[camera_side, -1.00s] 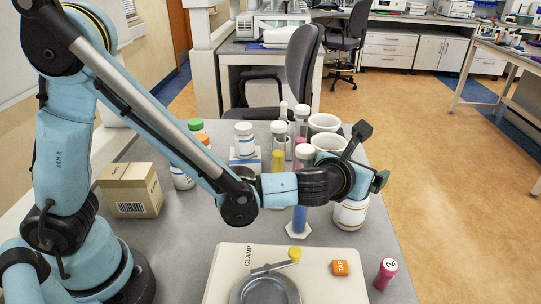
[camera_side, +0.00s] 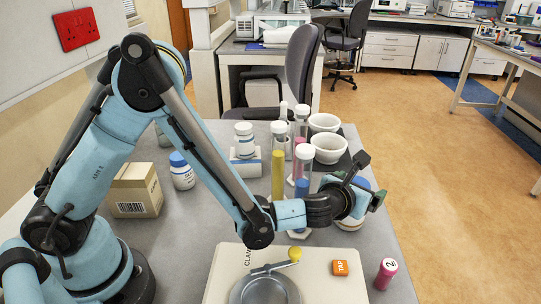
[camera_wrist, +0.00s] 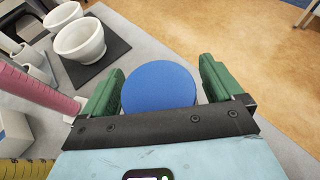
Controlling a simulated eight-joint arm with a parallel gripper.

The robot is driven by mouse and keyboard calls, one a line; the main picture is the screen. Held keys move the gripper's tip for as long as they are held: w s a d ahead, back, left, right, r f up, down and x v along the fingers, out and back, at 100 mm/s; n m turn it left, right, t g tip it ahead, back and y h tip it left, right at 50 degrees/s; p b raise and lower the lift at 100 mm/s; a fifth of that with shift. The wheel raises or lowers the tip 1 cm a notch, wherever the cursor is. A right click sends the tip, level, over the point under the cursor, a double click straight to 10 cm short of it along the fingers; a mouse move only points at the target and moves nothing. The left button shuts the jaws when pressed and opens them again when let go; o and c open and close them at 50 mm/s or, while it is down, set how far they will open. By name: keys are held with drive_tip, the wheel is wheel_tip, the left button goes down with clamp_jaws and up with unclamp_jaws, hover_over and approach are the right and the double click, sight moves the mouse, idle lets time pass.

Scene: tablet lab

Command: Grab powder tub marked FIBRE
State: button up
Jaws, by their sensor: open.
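A white tub with a blue lid (camera_side: 350,224) stands upright on the grey bench to the right of the glass cylinders. My gripper partly hides it in the side view, and I cannot read a label on it. In the wrist view its round blue lid (camera_wrist: 158,88) lies between the two green fingers. My gripper (camera_wrist: 161,68) is open, with one finger on each side of the lid. I cannot tell whether either finger touches it. In the side view my gripper (camera_side: 368,180) is at about lid height.
Tall cylinders with yellow (camera_side: 278,170) and blue (camera_side: 301,190) contents stand left of the tub. White mortars (camera_side: 330,148) are behind it. Another blue-lidded bottle (camera_side: 182,174) stands far left.

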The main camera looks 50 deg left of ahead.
drive_tip(key=c, duration=1.3)
